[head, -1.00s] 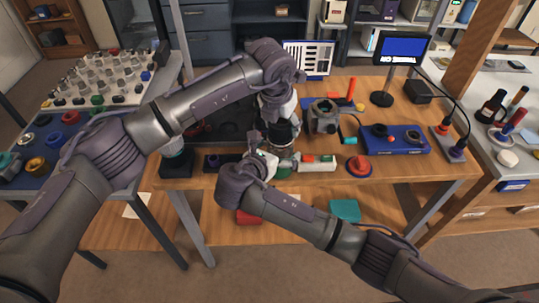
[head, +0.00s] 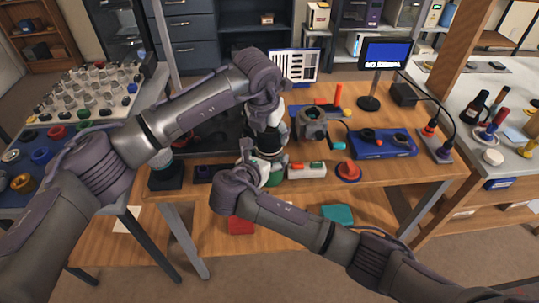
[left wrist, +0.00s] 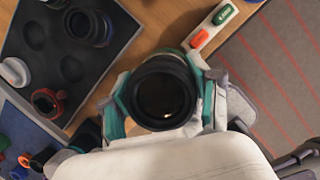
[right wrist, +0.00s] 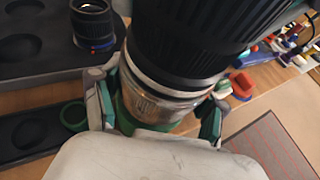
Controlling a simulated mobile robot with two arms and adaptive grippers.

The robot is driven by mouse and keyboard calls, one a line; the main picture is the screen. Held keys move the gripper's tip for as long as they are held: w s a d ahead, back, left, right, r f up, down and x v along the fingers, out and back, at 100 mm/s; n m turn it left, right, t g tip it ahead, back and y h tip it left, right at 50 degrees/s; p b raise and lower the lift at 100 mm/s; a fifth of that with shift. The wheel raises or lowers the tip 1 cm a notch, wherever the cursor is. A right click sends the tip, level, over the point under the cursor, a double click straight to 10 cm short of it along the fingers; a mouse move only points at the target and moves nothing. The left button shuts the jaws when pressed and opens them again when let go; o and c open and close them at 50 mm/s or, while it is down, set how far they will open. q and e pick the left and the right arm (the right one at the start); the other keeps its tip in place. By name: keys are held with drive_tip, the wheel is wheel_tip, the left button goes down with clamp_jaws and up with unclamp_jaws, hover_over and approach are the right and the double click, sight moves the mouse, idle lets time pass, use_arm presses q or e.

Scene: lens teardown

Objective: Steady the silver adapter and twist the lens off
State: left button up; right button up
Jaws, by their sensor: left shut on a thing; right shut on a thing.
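The black lens (head: 267,143) stands upright near the front edge of the bench. My left gripper (head: 266,128) is shut around it from above; the left wrist view (left wrist: 162,95) looks down into its dark front glass between the two fingers. The silver adapter (right wrist: 155,106) is a bright metal ring directly under the lens in the right wrist view, resting at a green base (right wrist: 128,122). My right gripper (right wrist: 157,112) is shut on the adapter from the front, one finger on each side. In the head view the grippers largely hide the adapter. Lens and adapter appear joined and upright.
A grey clamp-like device (head: 313,122), a blue box (head: 383,143) and a red knob (head: 348,170) stand to the right. A white strip with buttons (head: 306,170) lies close beside the grippers. A dark tray (left wrist: 73,45) with another small lens (left wrist: 90,27) lies left.

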drive_tip(key=c, duration=0.7)
use_arm(q)
drive_tip(key=shift+a+n+y, duration=0.1)
drive_tip(key=shift+n+y, duration=0.3)
drive_tip(key=shift+n, duration=0.9)
use_arm(e)
drive_tip(key=shift+o, duration=0.2)
use_arm(q)
drive_tip(key=shift+n, duration=0.9)
drive_tip(key=shift+a+n+y, duration=0.1)
drive_tip(key=shift+n+y, duration=0.3)
drive_tip(key=shift+a+n+y, duration=0.1)
drive_tip(key=shift+n+y, duration=0.3)
drive_tip(key=shift+n, duration=0.9)
